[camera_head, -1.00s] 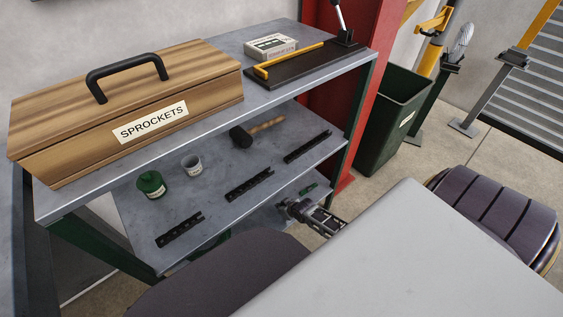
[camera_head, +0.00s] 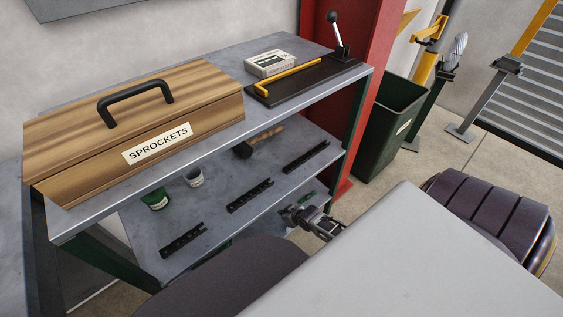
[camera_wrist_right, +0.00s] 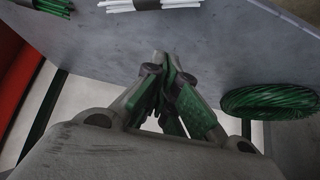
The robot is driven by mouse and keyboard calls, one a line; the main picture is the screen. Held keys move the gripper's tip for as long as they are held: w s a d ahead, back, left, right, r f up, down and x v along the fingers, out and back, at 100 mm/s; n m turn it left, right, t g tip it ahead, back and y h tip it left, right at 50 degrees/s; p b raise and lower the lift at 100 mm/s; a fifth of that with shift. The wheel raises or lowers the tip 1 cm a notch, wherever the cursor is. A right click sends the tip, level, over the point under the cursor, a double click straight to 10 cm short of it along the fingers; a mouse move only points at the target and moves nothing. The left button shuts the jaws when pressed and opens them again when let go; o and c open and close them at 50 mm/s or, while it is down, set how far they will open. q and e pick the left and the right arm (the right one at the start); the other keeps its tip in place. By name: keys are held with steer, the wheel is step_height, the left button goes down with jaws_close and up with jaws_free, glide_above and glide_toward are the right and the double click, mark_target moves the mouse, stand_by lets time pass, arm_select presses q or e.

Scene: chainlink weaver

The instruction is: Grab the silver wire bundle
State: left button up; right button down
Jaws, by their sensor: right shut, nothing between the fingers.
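A bundle of pale, silver-white wires (camera_wrist_right: 118,5) with a dark band around it lies on a grey shelf surface at the top edge of the right wrist view, partly cut off. My right gripper (camera_wrist_right: 168,58) is shut and empty, with its fingertips below the bundle in that view and apart from it. In the head view my right gripper (camera_head: 291,214) is at the lowest shelf of the rack. I cannot make out the silver bundle there. My left gripper is not in view.
A green wire bundle (camera_wrist_right: 45,5) lies left of the silver one, and a green coil (camera_wrist_right: 270,102) lies to the right. The rack's middle shelf (camera_head: 222,182) is just above my right gripper. A wooden sprockets box (camera_head: 205,98) stands on top. A dark bin (camera_head: 385,135) stands behind.

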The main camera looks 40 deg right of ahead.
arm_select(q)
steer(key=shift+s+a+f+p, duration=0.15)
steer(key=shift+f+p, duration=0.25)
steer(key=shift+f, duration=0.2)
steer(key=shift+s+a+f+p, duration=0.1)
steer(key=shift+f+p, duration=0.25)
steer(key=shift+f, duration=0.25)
arm_select(e)
steer(key=shift+v, duration=2.05)
steer(key=c, duration=2.2)
jaws_free()
